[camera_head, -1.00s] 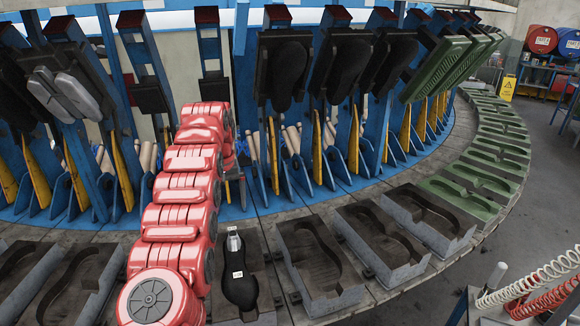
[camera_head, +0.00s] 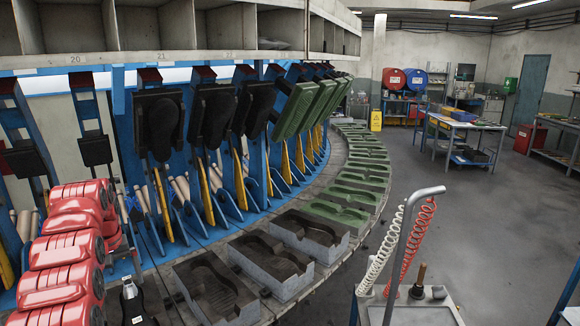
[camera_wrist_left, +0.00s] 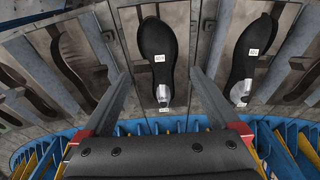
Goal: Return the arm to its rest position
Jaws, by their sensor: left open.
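My left arm (camera_head: 62,255), red and jointed, comes in at the lower left of the head view. My left gripper (camera_head: 124,250) is mostly hidden behind it there. In the left wrist view, the left gripper (camera_wrist_left: 157,75) shows its two fingers spread apart with nothing held between them. A black sole (camera_wrist_left: 157,48) with a white label lies in a mould beyond the fingers, and a second sole (camera_wrist_left: 250,48) lies in the mould to its right. One black sole (camera_head: 132,303) also shows at the bottom left of the head view. My right gripper is not in view.
A curved row of grey moulds (camera_head: 213,290) and green moulds (camera_head: 340,215) runs along the carousel. Blue frames with raised black lids (camera_head: 160,122) stand behind it. A trolley (camera_head: 410,312) with coiled hoses stands at lower right. Open floor (camera_head: 450,200) lies to the right.

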